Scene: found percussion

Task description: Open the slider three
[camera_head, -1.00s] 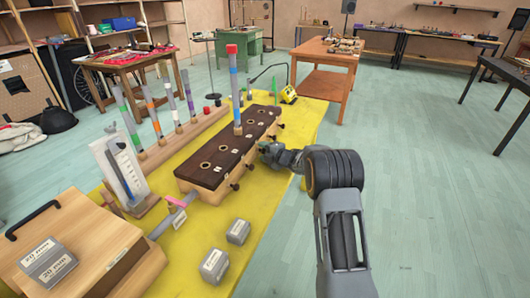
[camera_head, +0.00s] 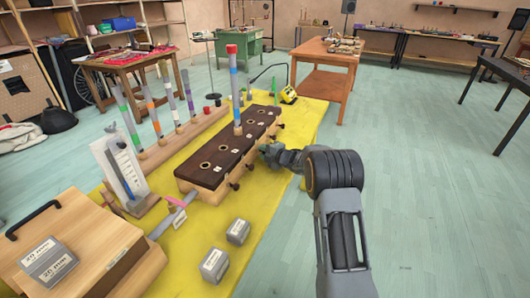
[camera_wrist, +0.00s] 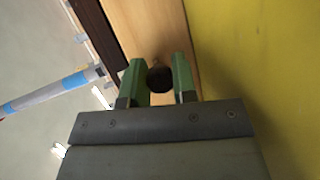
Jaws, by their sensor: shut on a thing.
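A long wooden block with a dark brown top (camera_head: 224,158) stands on the yellow mat, with round holes in its top and dark slider knobs along its right side. Two knobs, the nearest (camera_head: 234,186) and the second (camera_head: 250,168), show in front of my gripper (camera_head: 264,150). In the wrist view my gripper (camera_wrist: 159,80) has its green fingers around a dark round knob (camera_wrist: 160,79) and is shut on it. By position this is the third knob from the near end. My gripper partly hides this slider in the head view, so how far it is out is unclear.
A tube with coloured bands (camera_head: 235,95) stands upright in the block. A rack of tubes (camera_head: 190,135) is behind it on the left. Two grey weights (camera_head: 238,231) and a wooden box (camera_head: 75,245) are nearer. The floor to the right is clear.

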